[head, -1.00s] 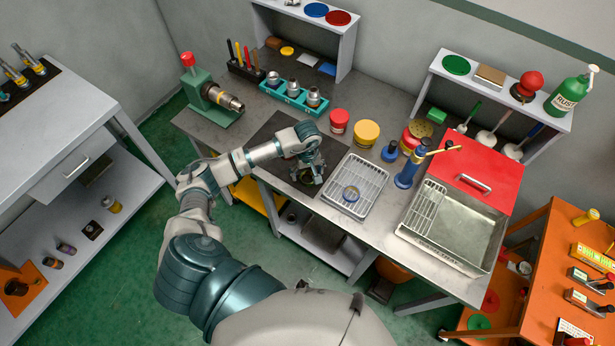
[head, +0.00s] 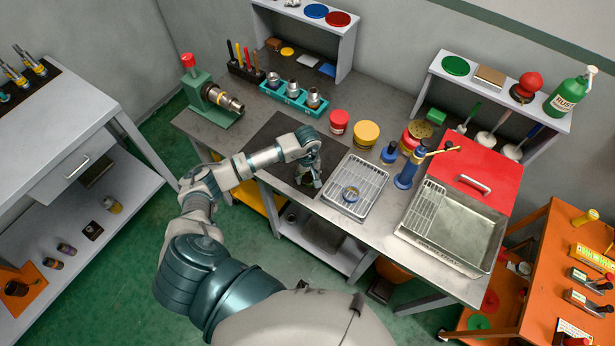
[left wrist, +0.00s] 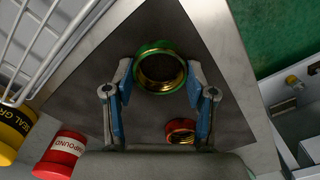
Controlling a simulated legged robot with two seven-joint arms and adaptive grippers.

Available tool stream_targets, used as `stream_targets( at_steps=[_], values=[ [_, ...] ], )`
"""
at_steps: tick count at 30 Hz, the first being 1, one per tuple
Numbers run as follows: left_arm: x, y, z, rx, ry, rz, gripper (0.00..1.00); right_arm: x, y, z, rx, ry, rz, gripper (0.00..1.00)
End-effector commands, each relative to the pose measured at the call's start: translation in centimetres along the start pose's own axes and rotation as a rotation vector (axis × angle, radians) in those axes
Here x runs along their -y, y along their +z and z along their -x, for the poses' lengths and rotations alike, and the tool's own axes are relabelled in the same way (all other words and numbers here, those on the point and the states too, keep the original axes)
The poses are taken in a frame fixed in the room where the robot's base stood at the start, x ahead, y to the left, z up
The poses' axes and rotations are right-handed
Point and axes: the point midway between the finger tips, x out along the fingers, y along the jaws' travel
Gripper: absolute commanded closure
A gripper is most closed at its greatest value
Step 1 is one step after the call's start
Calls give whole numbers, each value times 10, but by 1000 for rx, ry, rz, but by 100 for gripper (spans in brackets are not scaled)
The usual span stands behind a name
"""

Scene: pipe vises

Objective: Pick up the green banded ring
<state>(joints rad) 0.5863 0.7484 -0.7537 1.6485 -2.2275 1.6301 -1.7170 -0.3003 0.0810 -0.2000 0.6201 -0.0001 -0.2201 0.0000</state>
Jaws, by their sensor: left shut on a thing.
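The green banded ring (left wrist: 160,67) has a green outside and a brass-coloured threaded inside. In the left wrist view it is between the two blue fingers of my left gripper (left wrist: 159,78), which is shut on it. In the head view my left gripper (head: 308,178) points down at the dark mat (head: 270,143) near the front edge of the bench, and it mostly hides the ring there. I cannot tell whether the ring still touches the mat. My right gripper is not in view.
A red banded ring (left wrist: 181,131) lies close by on the mat, partly behind the gripper.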

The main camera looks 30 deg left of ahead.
Motion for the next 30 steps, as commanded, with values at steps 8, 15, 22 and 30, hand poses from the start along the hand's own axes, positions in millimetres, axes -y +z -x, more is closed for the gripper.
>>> stream_targets(
  at_steps=[8, 15, 22, 30],
  values=[
    [-1, -1, 22, -3, 3, -1, 83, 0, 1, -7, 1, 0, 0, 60],
    [9, 32, 36, -1, 0, -6, 83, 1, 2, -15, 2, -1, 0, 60],
    [24, 88, 41, -1, 1, -6, 83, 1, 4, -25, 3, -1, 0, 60],
    [38, 140, 47, 0, 1, -3, 83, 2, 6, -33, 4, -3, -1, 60]
  ],
)
